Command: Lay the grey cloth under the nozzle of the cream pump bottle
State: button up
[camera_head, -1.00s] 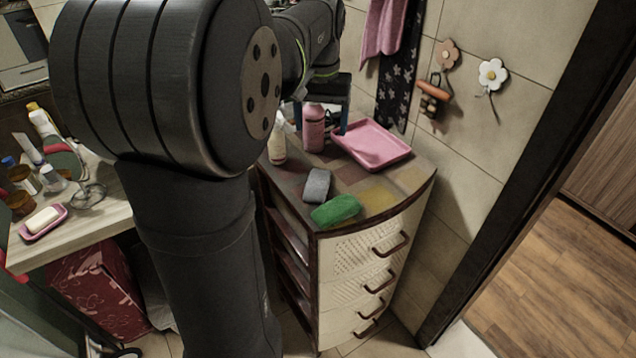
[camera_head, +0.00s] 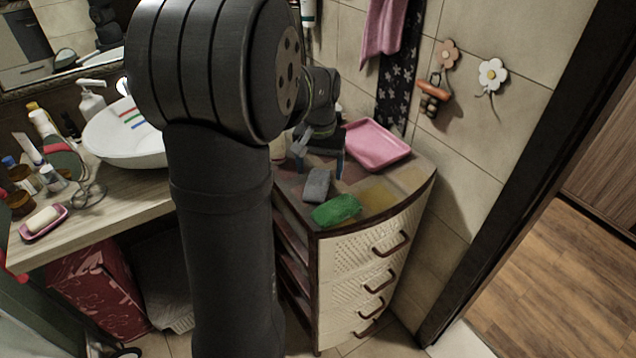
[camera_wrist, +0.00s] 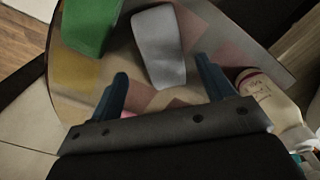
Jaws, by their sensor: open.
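The grey cloth (camera_head: 316,186) lies as a small folded pad on top of the drawer cabinet; it also shows in the wrist view (camera_wrist: 160,48). My gripper (camera_head: 321,163) is open and empty, above the cabinet top just behind the cloth. In the wrist view its two blue fingers (camera_wrist: 162,70) point toward the cloth's near end, apart from it. The cream bottle (camera_wrist: 266,97) stands right of the fingers in the wrist view. In the head view only a sliver of it (camera_head: 278,151) shows beside my arm. Its nozzle is not clearly visible.
A green cloth (camera_head: 337,209) lies in front of the grey one, close to it. A pink tray (camera_head: 376,146) is at the cabinet's back right, near the tiled wall. The sink counter (camera_head: 125,195) on the left holds a white basin (camera_head: 125,150) and several bottles.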

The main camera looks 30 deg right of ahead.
aim_at(318, 178)
notch_tip(318, 178, down, 4)
jog(key=shift+w+a+r, duration=0.1)
jog(key=shift+w+a, duration=0.05)
jog(key=c, duration=1.1)
jog(key=shift+r, duration=0.15)
jog(key=shift+c, duration=0.2)
